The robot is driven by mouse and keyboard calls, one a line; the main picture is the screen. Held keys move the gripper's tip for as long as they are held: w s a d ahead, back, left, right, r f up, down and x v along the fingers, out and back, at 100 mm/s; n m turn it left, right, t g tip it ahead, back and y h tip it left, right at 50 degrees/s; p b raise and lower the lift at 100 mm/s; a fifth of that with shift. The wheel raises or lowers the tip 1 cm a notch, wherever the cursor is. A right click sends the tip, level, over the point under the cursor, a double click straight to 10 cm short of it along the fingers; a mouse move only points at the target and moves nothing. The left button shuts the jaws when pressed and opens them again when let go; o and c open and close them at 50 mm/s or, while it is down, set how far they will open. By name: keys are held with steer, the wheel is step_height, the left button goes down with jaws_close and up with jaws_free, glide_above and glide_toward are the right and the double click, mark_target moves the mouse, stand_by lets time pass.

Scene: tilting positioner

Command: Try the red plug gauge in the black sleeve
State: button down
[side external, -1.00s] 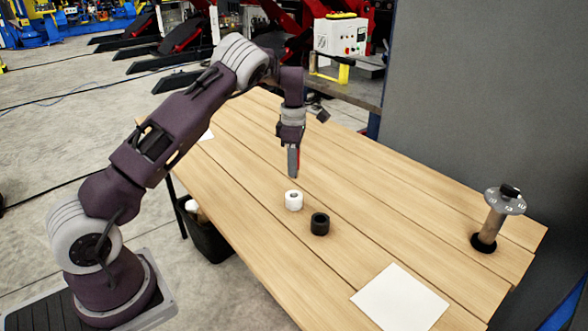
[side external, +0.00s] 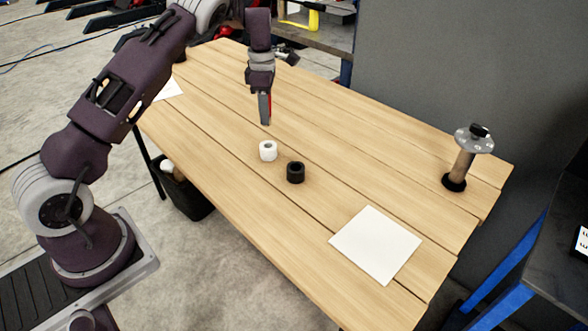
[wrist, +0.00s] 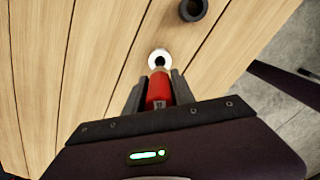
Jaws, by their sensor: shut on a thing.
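My gripper (side external: 265,119) points down above the wooden table, shut on the red plug gauge (wrist: 158,92). In the wrist view the gauge sits between the two fingers (wrist: 158,95); in the side view only a thin red strip of it shows. The black sleeve (side external: 295,173) stands upright on the table, apart from the gauge and to its lower right. It also shows at the top edge of the wrist view (wrist: 193,10), partly cut off, with its bore visible. The white sleeve (side external: 268,151) stands just below the gripper in the side view, near the black one.
A white sheet (side external: 376,244) lies on the table to the right. A post with a round grey disc (side external: 474,139) stands at the table's far right end. A grey wall panel (side external: 450,70) rises behind. A dark bin (side external: 188,192) stands on the floor below the near edge.

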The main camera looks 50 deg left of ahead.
stand_by(0.4)
steer(key=d+f, duration=0.2)
steer(key=d, duration=1)
steer(key=shift+s+d+f, duration=0.15)
steer(key=shift+s+f, duration=0.05)
steer(key=shift+f, duration=0.85)
steer(key=shift+s+d+f, duration=0.1)
steer(key=shift+s+f, duration=0.1)
steer(key=shift+f, duration=0.85)
steer(key=shift+f, duration=0.1)
steer(key=shift+f, duration=0.2)
steer(key=shift+f, duration=1.15)
step_height(320, 180, up, 8)
steer(key=shift+f, duration=0.2)
stand_by(0.7)
